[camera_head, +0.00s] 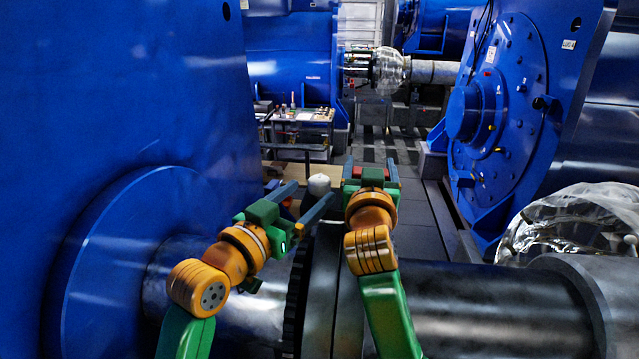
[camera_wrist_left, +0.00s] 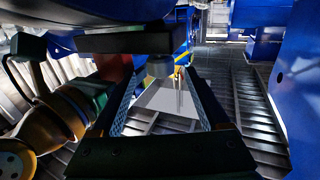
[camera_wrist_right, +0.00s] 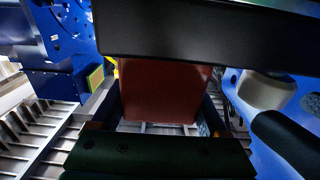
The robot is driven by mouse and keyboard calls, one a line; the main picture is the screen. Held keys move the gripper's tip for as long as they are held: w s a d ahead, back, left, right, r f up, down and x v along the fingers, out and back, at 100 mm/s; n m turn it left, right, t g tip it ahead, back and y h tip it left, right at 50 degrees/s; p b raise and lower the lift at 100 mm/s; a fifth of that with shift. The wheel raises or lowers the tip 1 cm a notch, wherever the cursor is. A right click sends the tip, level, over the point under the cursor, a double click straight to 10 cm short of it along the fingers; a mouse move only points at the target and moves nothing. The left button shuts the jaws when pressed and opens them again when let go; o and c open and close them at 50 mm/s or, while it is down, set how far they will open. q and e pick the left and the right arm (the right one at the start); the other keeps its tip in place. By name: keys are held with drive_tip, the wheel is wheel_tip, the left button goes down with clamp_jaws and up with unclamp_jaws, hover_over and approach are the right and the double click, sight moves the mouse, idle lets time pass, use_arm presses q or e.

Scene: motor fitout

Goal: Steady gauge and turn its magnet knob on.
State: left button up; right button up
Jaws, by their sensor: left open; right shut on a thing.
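My right gripper (camera_head: 370,170) is shut on a reddish block, seen as a red-brown face (camera_wrist_right: 165,92) between the fingers in the right wrist view. I take it for the gauge's base. A pale round knob (camera_head: 319,185) stands between the two grippers; it also shows in the right wrist view (camera_wrist_right: 265,92) and as a grey cylinder in the left wrist view (camera_wrist_left: 160,67). My left gripper (camera_head: 302,204) is open, its fingers pointing toward the knob. I cannot tell whether they touch it. A gauge dial is not clear in any view.
A large dark shaft (camera_head: 480,305) and coupling lie under my arms. A big blue motor housing (camera_head: 110,110) fills the left; another blue machine (camera_head: 540,100) stands right. A cart with small items (camera_head: 297,116) stands further back. Grey floor (camera_head: 420,200) is clear right of my right gripper.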

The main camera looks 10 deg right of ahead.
sight(314, 189)
use_arm(q)
drive_tip(key=x, duration=0.5)
clamp_jaws()
